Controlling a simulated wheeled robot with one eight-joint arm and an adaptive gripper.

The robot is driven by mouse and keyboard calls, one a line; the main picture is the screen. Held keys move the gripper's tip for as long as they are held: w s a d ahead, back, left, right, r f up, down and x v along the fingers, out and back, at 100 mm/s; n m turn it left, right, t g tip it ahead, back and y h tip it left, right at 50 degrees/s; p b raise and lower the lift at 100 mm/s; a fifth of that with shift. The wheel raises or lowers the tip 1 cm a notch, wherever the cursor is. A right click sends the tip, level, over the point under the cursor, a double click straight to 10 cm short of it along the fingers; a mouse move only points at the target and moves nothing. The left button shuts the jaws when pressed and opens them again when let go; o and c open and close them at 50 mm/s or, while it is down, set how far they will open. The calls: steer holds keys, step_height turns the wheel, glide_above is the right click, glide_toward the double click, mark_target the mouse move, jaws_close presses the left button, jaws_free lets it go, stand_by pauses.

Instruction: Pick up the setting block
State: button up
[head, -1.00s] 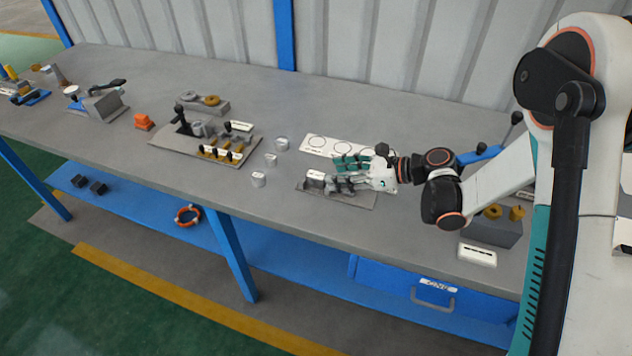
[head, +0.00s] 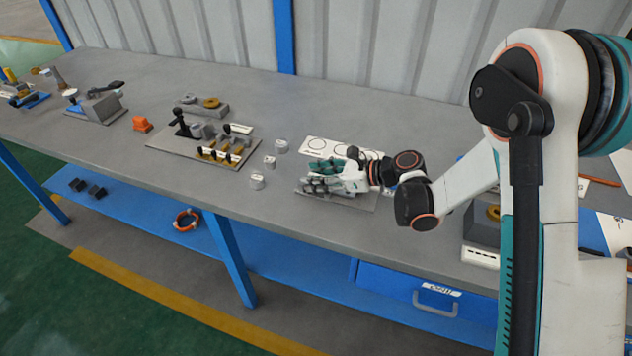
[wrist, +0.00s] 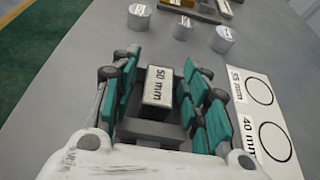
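The setting block (wrist: 158,86), a white-topped grey block marked "50 mm", stands between my gripper's fingers in the wrist view. My gripper (wrist: 163,78) is open, with green finger pads on the left and right of the block. A gap shows on each side, so the pads look clear of it. In the head view my gripper (head: 318,183) is low over a thin grey plate (head: 360,203) on the bench and hides the block.
Several grey cylinders (head: 256,181) stand left of my gripper. A white card with circles (head: 318,146) lies behind it; its labels show in the wrist view (wrist: 272,141). A fixture board (head: 160,147) with levers is further left.

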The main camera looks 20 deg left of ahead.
jaws_close()
steer(key=shift+r, duration=0.1)
